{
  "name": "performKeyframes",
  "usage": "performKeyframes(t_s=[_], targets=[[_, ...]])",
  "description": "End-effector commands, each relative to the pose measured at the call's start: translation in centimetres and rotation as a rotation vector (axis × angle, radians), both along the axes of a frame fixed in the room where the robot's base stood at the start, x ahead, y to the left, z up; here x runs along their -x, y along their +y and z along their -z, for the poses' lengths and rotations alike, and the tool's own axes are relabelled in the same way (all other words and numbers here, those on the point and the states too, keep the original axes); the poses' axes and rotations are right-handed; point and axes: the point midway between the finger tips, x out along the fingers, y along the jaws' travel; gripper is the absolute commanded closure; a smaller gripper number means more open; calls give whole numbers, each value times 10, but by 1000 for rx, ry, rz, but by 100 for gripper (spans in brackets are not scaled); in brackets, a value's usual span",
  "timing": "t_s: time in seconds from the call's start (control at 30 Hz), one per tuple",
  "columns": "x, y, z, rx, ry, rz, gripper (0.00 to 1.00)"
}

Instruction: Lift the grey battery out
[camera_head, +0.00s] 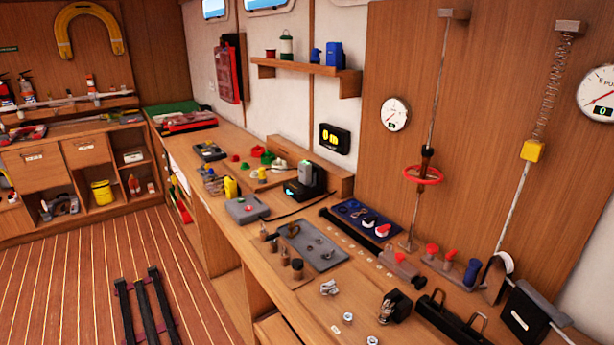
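A black charger-like unit (312,186) with a small cyan light stands on the long wooden workbench, near the middle of the view. A small grey block (306,168) shows at its top and may be the grey battery. It looks seated in the unit, but it is too small to tell how deep. My gripper is not in view.
A grey box with a red button (247,208) stands left of the unit, near a yellow object (231,187). A grey plate (322,252) with several dark fittings lies in front. A wooden block (318,170) is behind. A blue tray (360,213) lies to the right.

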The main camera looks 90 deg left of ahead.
Motion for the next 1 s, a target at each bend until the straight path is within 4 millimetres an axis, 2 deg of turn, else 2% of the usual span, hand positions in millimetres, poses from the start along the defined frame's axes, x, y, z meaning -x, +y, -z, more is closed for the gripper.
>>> performKeyframes(t_s=[0.2,0.7,1.0], targets=[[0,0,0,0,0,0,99],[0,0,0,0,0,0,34],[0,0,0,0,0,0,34]])
